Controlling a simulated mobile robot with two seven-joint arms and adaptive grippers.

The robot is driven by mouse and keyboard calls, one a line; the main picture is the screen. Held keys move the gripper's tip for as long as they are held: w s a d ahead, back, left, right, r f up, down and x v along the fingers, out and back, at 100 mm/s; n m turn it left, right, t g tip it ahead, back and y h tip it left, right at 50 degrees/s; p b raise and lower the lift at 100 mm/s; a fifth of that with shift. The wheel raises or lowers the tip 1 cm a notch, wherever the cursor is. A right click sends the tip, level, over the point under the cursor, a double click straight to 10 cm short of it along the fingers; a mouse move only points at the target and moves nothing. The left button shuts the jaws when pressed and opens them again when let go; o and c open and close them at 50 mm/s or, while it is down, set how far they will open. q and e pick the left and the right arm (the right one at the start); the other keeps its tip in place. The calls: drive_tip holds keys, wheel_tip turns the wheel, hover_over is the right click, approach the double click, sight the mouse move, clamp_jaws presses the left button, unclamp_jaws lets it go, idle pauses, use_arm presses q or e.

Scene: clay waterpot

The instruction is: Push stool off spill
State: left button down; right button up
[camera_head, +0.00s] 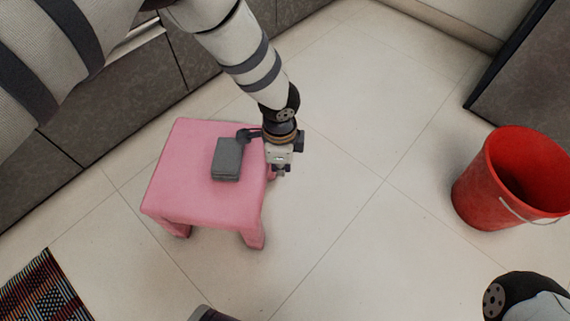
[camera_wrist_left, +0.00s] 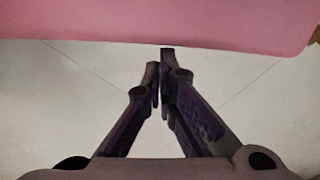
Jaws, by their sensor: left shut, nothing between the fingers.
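A pink stool (camera_head: 190,165) stands upright on the tiled floor, left of centre in the head view. Its pink edge (camera_wrist_left: 160,20) fills the top of the left wrist view. My left gripper (camera_head: 281,172) is shut and empty, pointing down beside the right side of the stool. In the left wrist view its fingertips (camera_wrist_left: 160,62) meet just below the stool's edge in the picture; I cannot tell whether they touch it. No spill shows in either view; the floor under the stool is largely hidden. The right gripper's fingers do not show.
A grey box-shaped object (camera_head: 227,160) appears over the stool's seat. A red bucket (camera_head: 480,190) stands at the right. Grey cabinets (camera_head: 110,100) line the upper left. A striped mat (camera_head: 42,290) lies at the lower left. Tiled floor between stool and bucket is clear.

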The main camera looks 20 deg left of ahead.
sight(243, 166)
use_arm(q)
drive_tip(key=s+a+p, duration=0.1)
drive_tip(key=a, duration=0.1)
drive_tip(key=s+a+p, duration=0.1)
drive_tip(key=a, duration=0.2)
drive_tip(key=s+a+p, duration=0.1)
drive_tip(key=a, duration=0.2)
drive_tip(key=shift+a+r, duration=0.1)
drive_tip(key=shift+a, duration=0.05)
drive_tip(key=shift+s+a, duration=0.1)
drive_tip(key=shift+a, duration=0.15)
